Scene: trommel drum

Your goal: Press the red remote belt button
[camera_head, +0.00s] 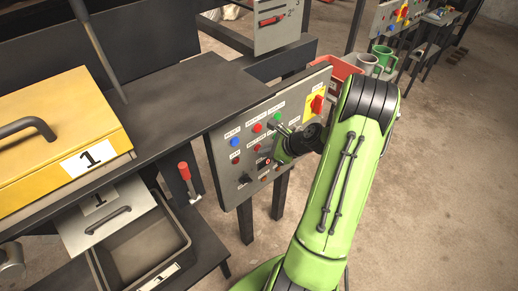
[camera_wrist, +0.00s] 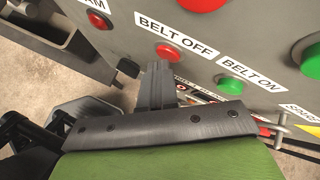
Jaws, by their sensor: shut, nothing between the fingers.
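The grey control panel (camera_head: 229,160) carries coloured buttons and a large red switch. In the wrist view, a red button (camera_wrist: 168,52) sits under the "BELT OFF" label (camera_wrist: 175,34). A green button (camera_wrist: 230,85) sits under the "BELT ON" label to its right. My gripper (camera_wrist: 158,67) is shut and empty, its tips just below the red button in the picture. I cannot tell whether they touch it. In the head view my gripper (camera_head: 270,159) is at the lower part of the panel, and my wrist hides some of the buttons there.
A smaller red button (camera_wrist: 97,20) is at the upper left in the wrist view, and a larger green one (camera_wrist: 312,61) at the right edge. A red-handled lever (camera_head: 185,172) stands left of the panel. A yellow drawer box (camera_head: 60,120) is farther left. Floor is open at right.

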